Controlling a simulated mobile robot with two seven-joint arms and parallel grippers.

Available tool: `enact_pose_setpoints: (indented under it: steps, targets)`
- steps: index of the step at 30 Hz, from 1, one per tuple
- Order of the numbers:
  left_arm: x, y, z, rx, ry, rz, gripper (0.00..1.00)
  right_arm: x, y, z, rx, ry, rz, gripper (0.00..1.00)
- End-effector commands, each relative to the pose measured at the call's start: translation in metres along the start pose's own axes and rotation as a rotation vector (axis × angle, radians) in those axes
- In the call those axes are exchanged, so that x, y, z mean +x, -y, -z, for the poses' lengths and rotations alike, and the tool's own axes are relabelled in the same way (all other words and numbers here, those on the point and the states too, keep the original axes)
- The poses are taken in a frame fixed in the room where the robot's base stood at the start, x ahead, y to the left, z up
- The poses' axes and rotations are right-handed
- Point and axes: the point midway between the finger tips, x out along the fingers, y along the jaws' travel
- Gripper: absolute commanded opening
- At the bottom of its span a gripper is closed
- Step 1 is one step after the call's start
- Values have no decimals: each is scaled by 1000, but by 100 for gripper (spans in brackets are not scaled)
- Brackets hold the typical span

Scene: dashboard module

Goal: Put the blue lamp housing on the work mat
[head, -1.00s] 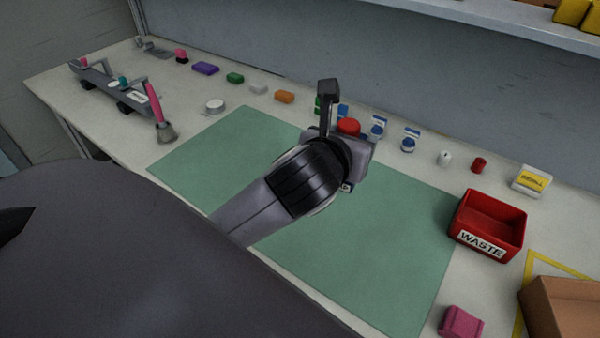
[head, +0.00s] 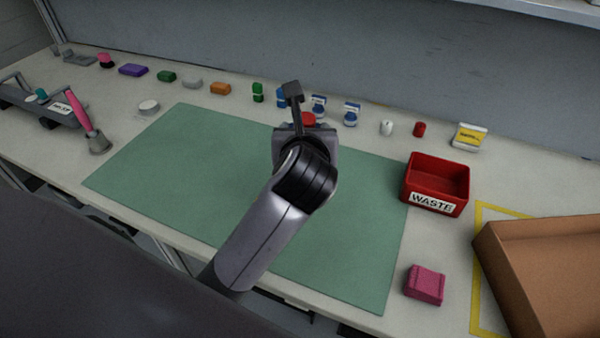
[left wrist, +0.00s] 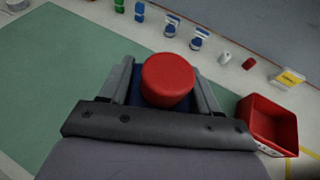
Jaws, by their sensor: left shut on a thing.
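My left gripper (head: 305,133) is over the back part of the green work mat (head: 215,170), right of its middle. It is shut on the blue lamp housing, a dark blue body with a round red top (head: 308,119). In the left wrist view the red top (left wrist: 167,79) sits between the two grey fingers (left wrist: 165,92), with a little blue showing below it. The gripper hides most of the body, and I cannot tell how far it is above the mat. The mat's visible surface is bare. My right gripper is out of view.
A red WASTE bin (head: 436,184) stands right of the mat, with a pink block (head: 425,284) and a brown box (head: 545,270) nearby. Several small coloured parts and blue-and-white jars (head: 351,114) line the back. A pink-handled tool (head: 85,120) stands at the left.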

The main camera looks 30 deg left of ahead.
Motion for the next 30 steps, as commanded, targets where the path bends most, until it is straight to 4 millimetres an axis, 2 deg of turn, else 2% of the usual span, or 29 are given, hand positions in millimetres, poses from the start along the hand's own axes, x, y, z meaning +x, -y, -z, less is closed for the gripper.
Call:
enact_pose_setpoints:
  steps: [1,4,13,19,30]
  targets:
    - [6,-1,16,4,-3,-2,27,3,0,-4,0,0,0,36]
    - [14,0,34,2,-3,-1,27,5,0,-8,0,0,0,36]
    - [23,0,55,0,1,0,27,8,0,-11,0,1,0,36]
    - [34,0,84,2,-1,-1,27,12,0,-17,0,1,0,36]
    - [36,0,88,0,1,1,27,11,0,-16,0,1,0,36]
